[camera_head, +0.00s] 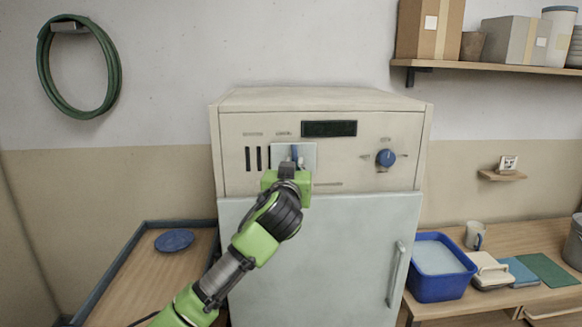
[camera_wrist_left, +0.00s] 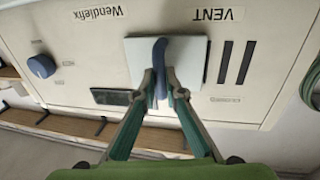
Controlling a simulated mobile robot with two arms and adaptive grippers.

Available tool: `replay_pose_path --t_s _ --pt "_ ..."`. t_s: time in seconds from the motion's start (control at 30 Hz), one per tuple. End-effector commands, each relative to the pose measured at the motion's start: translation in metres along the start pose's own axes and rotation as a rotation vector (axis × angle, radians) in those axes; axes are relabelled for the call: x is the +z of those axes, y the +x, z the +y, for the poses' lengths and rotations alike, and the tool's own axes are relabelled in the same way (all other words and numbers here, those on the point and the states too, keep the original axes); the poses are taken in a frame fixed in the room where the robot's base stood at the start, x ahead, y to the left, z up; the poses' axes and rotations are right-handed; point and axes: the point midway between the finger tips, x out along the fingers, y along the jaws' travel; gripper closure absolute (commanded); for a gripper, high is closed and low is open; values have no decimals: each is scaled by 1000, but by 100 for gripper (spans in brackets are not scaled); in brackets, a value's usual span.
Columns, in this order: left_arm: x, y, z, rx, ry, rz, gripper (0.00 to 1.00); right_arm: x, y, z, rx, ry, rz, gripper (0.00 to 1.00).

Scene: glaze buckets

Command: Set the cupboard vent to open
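The white cupboard (camera_head: 320,260) stands against the wall, with a control panel above its closed door. Its vent has dark upright slots (camera_head: 248,159) at the panel's left. A pale sliding plate (camera_head: 309,152) with an upright blue handle (camera_head: 295,153) sits just right of the slots that show. In the left wrist view, turned upside down, the plate (camera_wrist_left: 195,62) is beside two bare slots and the edge of a third, near the VENT label (camera_wrist_left: 217,15). My left gripper (camera_wrist_left: 160,84) has its fingertips closed on both sides of the blue handle (camera_wrist_left: 160,55). My right gripper is out of view.
A blue knob (camera_head: 386,158) and a dark display (camera_head: 329,129) are on the same panel. A blue tub (camera_head: 439,268) and a mug (camera_head: 474,235) stand on the right table. A blue disc (camera_head: 174,240) lies on the left table. The space before the door is clear.

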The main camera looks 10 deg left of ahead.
Motion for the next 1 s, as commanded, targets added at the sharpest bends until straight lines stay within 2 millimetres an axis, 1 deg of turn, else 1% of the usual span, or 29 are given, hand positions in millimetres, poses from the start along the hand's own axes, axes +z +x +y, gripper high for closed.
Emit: replay_pose_path --t_s 0.03,0.07,0.37,0.47,0.53,0.67,1.0 --pt "-6 -1 2 6 -2 13 80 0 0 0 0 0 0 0" --pt "-6 -1 2 6 -2 12 72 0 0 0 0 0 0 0" --pt "-2 0 1 4 -1 5 72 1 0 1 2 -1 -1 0" --pt "-1 -3 1 4 -1 3 72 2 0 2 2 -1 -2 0" --pt "-1 -8 2 5 -2 4 72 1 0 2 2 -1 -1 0" --pt "-1 -25 2 6 -2 5 72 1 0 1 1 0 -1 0" --pt "-2 -90 3 7 -4 6 72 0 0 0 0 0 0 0"
